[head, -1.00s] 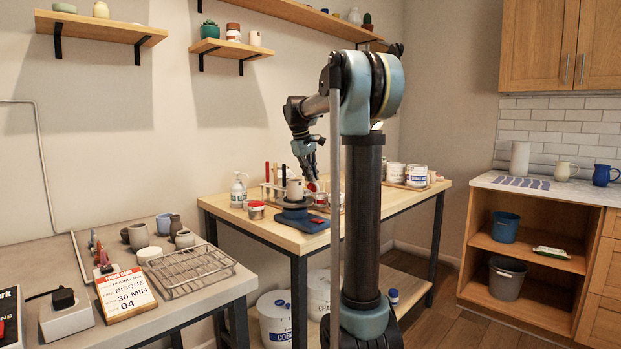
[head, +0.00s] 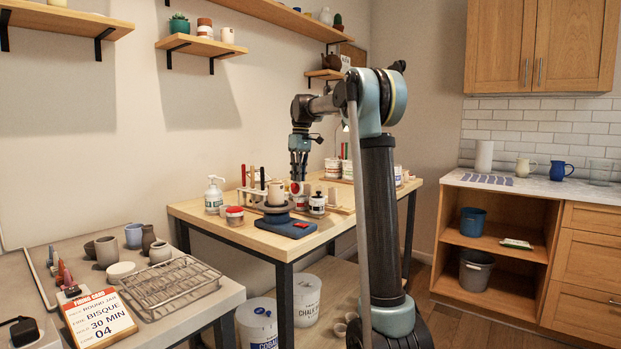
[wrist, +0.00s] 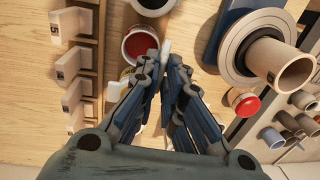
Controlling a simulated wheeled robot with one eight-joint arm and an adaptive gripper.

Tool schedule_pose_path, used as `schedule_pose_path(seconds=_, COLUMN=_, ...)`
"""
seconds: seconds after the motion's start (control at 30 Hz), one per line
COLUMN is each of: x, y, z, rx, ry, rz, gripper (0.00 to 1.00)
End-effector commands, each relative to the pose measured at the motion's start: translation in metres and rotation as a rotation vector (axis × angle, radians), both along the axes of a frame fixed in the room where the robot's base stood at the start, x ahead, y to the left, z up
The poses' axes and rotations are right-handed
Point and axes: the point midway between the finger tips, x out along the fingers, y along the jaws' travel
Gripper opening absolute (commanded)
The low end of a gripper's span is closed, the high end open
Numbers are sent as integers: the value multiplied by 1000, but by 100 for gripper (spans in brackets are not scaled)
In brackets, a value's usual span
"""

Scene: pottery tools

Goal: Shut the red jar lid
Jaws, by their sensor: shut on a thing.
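The red jar (wrist: 139,44) stands open on the wooden workbench in the wrist view, its round mouth showing dark red inside. A thin pale piece (wrist: 166,48), which looks like its raised lid seen edge-on, stands at the jar's right side. My gripper (wrist: 165,65) has its fingertips closed together on this piece. In the head view my gripper (head: 298,176) points straight down over the workbench, and a red patch (head: 297,187), seemingly the lid, shows at its fingertips. The fingers hide part of the jar and the lid's lower edge.
A banding wheel (head: 284,226) with a beige cup (head: 275,192) on it stands close by. A small red-topped jar (wrist: 245,103) is to the right in the wrist view. A wooden tool rack (wrist: 88,75) is at left. A dark-topped jar (head: 317,204) is nearby.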

Motion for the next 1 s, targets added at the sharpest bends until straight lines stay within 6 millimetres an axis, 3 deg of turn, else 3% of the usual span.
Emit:
schedule_pose_path(seconds=0.57, x=34, y=-20, z=-25, rx=-6, ry=-3, rz=10, gripper=0)
schedule_pose_path(seconds=0.7, x=33, y=-18, z=-24, rx=-5, ry=-3, rz=13, gripper=28)
schedule_pose_path(seconds=0.97, x=33, y=-17, z=-24, rx=-4, ry=-3, rz=14, gripper=28)
schedule_pose_path(seconds=1.0, x=19, y=-17, z=-12, rx=-4, ry=-15, rz=16, gripper=28)
